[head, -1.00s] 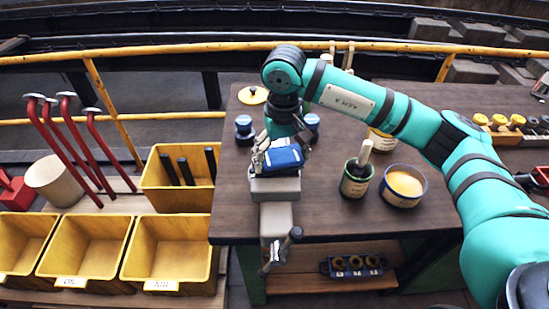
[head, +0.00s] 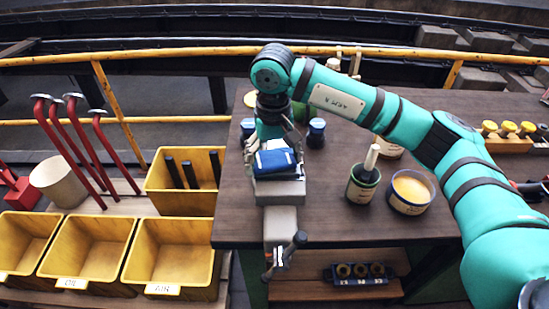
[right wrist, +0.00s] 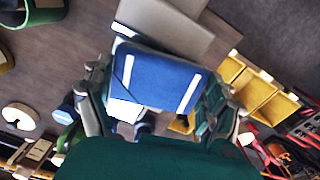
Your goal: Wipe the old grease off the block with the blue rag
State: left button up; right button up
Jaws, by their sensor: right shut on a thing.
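The blue rag (head: 275,161) is a folded pad, darker at one part, with white stripes that show in the right wrist view (right wrist: 160,80). My right gripper (head: 277,143) points down and is shut on the rag, with fingers at both its sides in the right wrist view (right wrist: 165,100). The rag is over the top of a grey vise (head: 280,192) at the table's left front edge. I cannot make out the block or its grease apart from the vise; the rag and gripper cover that spot. My left gripper is out of view.
On the table (head: 325,215), a green pot with a handled brush (head: 363,185) and a tub of tan grease (head: 410,190) stand right of the vise. Blue-capped containers (head: 316,133) are behind. Yellow bins (head: 175,250) are to the left. The vise handle (head: 298,240) sticks out in front.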

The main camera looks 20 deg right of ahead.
jog(key=shift+s+d+r+p, duration=0.1)
jog(key=shift+d+r+p, duration=0.25)
jog(key=shift+r, duration=0.8)
jog(key=shift+s+d+r+p, duration=0.15)
jog(key=shift+r+p, duration=0.3)
jog(key=shift+r, duration=0.75)
jog(key=shift+w+d+r+p, duration=0.1)
jog(key=shift+d+r+p, duration=0.25)
jog(key=shift+r, duration=0.8)
jog(key=shift+a, duration=0.1)
